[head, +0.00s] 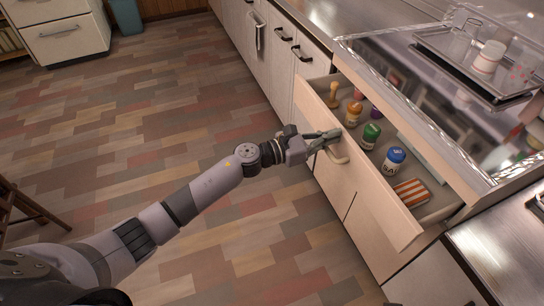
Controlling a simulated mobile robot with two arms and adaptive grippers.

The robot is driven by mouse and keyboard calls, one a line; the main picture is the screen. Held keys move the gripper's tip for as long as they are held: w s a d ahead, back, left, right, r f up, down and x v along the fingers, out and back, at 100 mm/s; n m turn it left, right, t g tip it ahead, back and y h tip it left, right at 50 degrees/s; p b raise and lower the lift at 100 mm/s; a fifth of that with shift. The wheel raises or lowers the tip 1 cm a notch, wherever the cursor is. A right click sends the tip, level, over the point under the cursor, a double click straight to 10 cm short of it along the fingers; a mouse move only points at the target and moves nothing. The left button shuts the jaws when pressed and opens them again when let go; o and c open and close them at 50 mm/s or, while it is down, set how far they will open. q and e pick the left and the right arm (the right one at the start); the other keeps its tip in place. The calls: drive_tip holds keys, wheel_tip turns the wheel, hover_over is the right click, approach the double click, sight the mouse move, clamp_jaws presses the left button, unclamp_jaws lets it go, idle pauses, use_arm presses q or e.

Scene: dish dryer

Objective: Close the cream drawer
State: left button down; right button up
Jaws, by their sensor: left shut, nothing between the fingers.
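The cream drawer (366,190) stands open, pulled out from the counter front, so its contents show. It has a curved handle (338,157) on its front. My left gripper (333,136) is shut and empty at the drawer's front, by the top edge and close to the handle. I cannot tell whether the fingers touch the drawer. My right gripper is not in view.
Inside the drawer are several small bottles, including one with a blue cap (393,160) and a green one (371,136), and a striped packet (411,193). A drying tray (440,50) stands on the counter above. The floor to the left is mostly clear.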

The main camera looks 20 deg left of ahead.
use_arm(q)
drive_tip(key=b+x, duration=0.2)
drive_tip(key=x, duration=0.4)
drive_tip(key=shift+w+d+f, duration=0.1)
drive_tip(key=shift+w+d, duration=0.15)
drive_tip(key=shift+d, duration=0.1)
drive_tip(key=shift+b+x, duration=0.65)
drive_tip(key=shift+x, duration=1.1)
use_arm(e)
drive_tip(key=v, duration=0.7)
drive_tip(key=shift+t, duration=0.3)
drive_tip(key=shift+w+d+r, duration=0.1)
